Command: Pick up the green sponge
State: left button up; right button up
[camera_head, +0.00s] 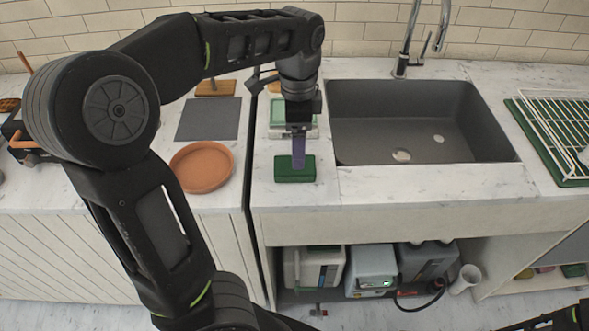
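The green sponge (295,175) lies flat on the white marble counter, just left of the sink and near the counter's front edge. My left gripper (299,160) comes down from above with its fingers pointing at the sponge. The fingers overlap the sponge's back edge in the picture; whether they touch it I cannot tell. The fingers show nearly edge-on, so their opening is hidden. Only a dark bit of my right arm shows at the bottom right corner, and its gripper is out of view.
The grey sink (420,120) is right of the sponge, with a faucet (404,60) behind it. A terracotta saucer (202,167) and a grey mat (209,119) lie to the left. A green-and-white item (279,112) sits behind the sponge. A drying rack (560,125) stands far right.

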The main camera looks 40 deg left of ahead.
pick_arm(q)
jog(key=shift+f, duration=0.1)
jog(key=shift+f, duration=1.3)
jog(key=shift+s+a+f+p, duration=0.1)
jog(key=shift+a+f+p, duration=0.1)
jog(key=shift+f, duration=1.15)
jog(key=shift+s+a+f+p, duration=0.1)
jog(key=shift+f+p, duration=0.05)
jog(key=shift+f, duration=1.15)
jog(key=c, duration=1.4)
jog(key=shift+r, duration=0.15)
